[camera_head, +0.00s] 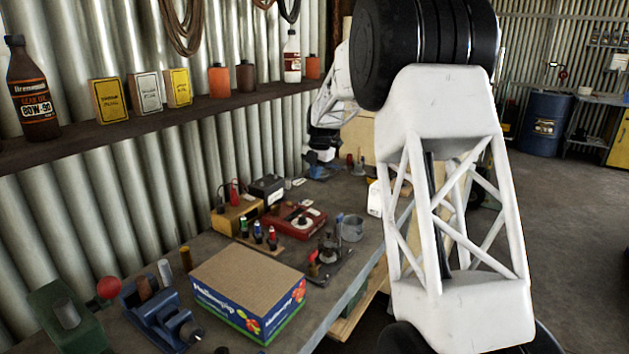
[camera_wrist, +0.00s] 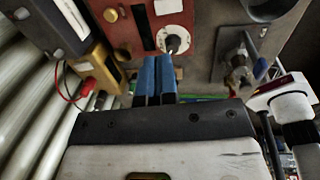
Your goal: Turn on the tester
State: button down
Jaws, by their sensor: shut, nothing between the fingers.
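A red box (camera_head: 296,219) with a round white dial stands on the bench; it looks like the tester, though I read no label. In the wrist view the red box (camera_wrist: 128,28) is at the top, with its white dial (camera_wrist: 175,38) and a dark knob on it. My gripper (camera_wrist: 157,60) has two blue fingers pressed together and empty. In the wrist view their tips overlap the lower edge of the red box, just left of and below the dial. I cannot tell whether they touch it. In the head view my gripper (camera_head: 318,170) is small, beyond the red box.
A yellow box (camera_head: 237,215) with red and black leads and a black box (camera_head: 268,188) stand beside the red box. Nearer are a rack of small bottles (camera_head: 260,237), a metal stand (camera_head: 329,255) and a cardboard box (camera_head: 248,290). A shelf (camera_head: 150,125) runs along the corrugated wall.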

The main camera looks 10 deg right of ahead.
aim_at(314, 211)
jog(key=f, duration=0.4)
jog(key=a+f, duration=0.1)
jog(key=f, duration=0.3)
jog(key=w+f, duration=0.1)
jog(key=f, duration=0.4)
jog(key=shift+w+a, duration=0.1)
jog(key=shift+a, duration=0.05)
jog(key=shift+f+g, duration=0.25)
jog(key=shift+g, duration=0.05)
dwell(0.4)
jog(key=shift+s+d+r, duration=0.2)
jog(key=shift+s+d, duration=0.25)
jog(key=shift+r, duration=0.2)
notch_tip(314, 211, up, 14)
jog(key=s+d, duration=0.1)
jog(key=shift+s+d+f, duration=0.2)
dwell(0.7)
